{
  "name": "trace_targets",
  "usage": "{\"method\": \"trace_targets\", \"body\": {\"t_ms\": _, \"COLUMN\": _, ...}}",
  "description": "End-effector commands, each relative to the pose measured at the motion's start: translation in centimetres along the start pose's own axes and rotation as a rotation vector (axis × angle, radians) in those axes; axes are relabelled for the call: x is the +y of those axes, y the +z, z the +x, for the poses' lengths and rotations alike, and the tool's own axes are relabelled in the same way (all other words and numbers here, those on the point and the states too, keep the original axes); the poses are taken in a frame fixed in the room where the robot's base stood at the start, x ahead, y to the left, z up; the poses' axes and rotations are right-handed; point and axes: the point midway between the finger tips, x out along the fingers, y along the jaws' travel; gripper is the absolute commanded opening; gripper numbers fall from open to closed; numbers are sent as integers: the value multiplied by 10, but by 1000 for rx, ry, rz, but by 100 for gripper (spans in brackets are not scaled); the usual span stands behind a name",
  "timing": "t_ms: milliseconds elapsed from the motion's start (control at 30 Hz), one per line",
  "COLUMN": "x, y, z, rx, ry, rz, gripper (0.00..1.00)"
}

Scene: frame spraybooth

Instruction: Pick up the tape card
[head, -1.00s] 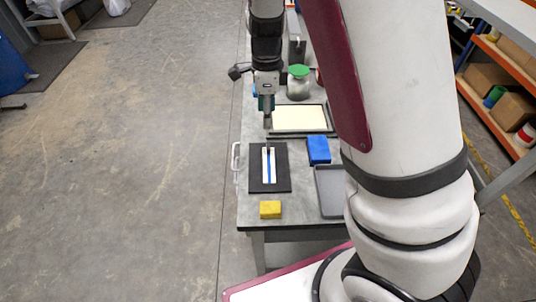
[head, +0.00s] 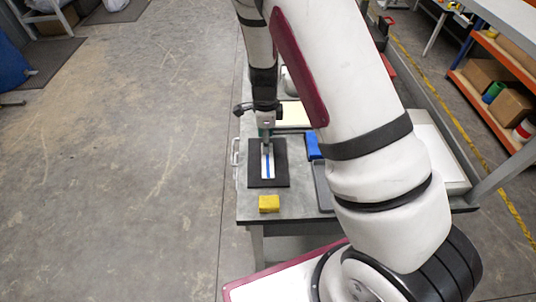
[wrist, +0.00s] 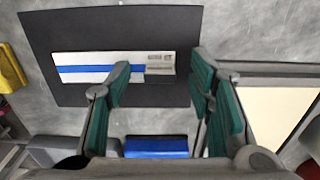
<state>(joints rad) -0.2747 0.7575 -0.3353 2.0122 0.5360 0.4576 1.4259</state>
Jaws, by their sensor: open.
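The tape card (head: 267,168) is a narrow white card with a blue stripe along it. It lies on a black mat (head: 282,177) on the table. In the wrist view the card (wrist: 85,66) lies across the black mat (wrist: 60,28), with a small grey patch and print at its right end. My gripper (head: 266,143) is over the far end of the card in the head view. In the wrist view my gripper (wrist: 160,75) is open and empty. Its left green finger overlaps the card's right part; the right finger is past the card's end.
A yellow block (head: 269,203) sits near the table's front edge. A blue block (head: 313,146) and a grey tray (head: 323,187) are right of the mat, partly hidden by my arm. A cream panel (head: 295,113) in a dark frame lies behind.

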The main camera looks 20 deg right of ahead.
Motion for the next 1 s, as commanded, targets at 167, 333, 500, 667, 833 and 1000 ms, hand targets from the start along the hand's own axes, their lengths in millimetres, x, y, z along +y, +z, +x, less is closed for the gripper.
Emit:
{"method": "trace_targets", "body": {"t_ms": 167, "x": 0, "y": 0, "z": 8, "rx": -1, "ry": 0, "rz": 1, "gripper": 48}}
{"method": "trace_targets", "body": {"t_ms": 333, "x": 0, "y": 0, "z": 8, "rx": -1, "ry": 0, "rz": 0, "gripper": 48}}
{"method": "trace_targets", "body": {"t_ms": 500, "x": 0, "y": 0, "z": 8, "rx": -1, "ry": 0, "rz": 0, "gripper": 10}}
{"method": "trace_targets", "body": {"t_ms": 667, "x": 0, "y": 0, "z": 8, "rx": -1, "ry": 0, "rz": 0, "gripper": 9}}
{"method": "trace_targets", "body": {"t_ms": 833, "x": 0, "y": 0, "z": 8, "rx": -1, "ry": 0, "rz": 0, "gripper": 9}}
{"method": "trace_targets", "body": {"t_ms": 1000, "x": -1, "y": 1, "z": 3, "rx": -1, "ry": -1, "rz": -1, "gripper": 9}}
